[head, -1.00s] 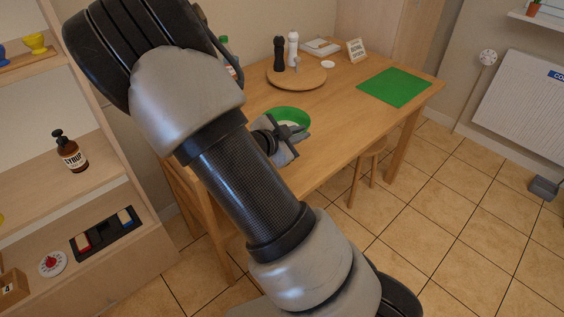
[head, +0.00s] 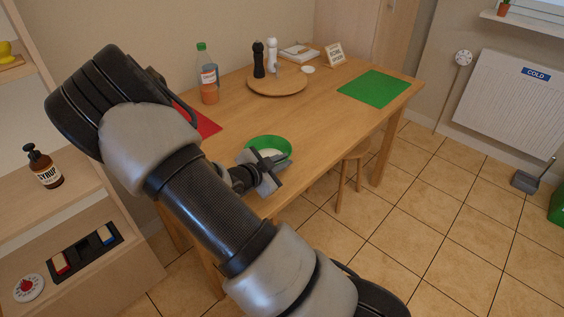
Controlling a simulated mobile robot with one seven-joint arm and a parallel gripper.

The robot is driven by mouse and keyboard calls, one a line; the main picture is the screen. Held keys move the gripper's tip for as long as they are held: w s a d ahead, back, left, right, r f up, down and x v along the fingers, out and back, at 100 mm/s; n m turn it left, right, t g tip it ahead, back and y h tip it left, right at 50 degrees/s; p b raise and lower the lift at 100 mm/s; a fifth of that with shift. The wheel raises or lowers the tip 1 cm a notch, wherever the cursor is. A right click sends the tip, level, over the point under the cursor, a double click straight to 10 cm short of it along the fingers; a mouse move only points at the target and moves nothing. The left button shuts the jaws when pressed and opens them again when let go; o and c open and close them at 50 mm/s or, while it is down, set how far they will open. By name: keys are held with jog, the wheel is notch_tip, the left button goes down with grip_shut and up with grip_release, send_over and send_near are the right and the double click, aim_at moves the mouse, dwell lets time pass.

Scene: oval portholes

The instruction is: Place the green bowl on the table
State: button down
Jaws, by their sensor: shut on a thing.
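The gripper body hides the near part of the bowl. I cannot tell whether the bowl's base touches the table top.
A green mat (head: 374,88) lies at the table's right end and a red mat (head: 198,122) at its left. A round board (head: 277,82) with two mills and a bottle (head: 207,75) stand at the back. A stool (head: 352,172) is under the table.

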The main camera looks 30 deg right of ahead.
jog(key=c, duration=1.8)
grip_release()
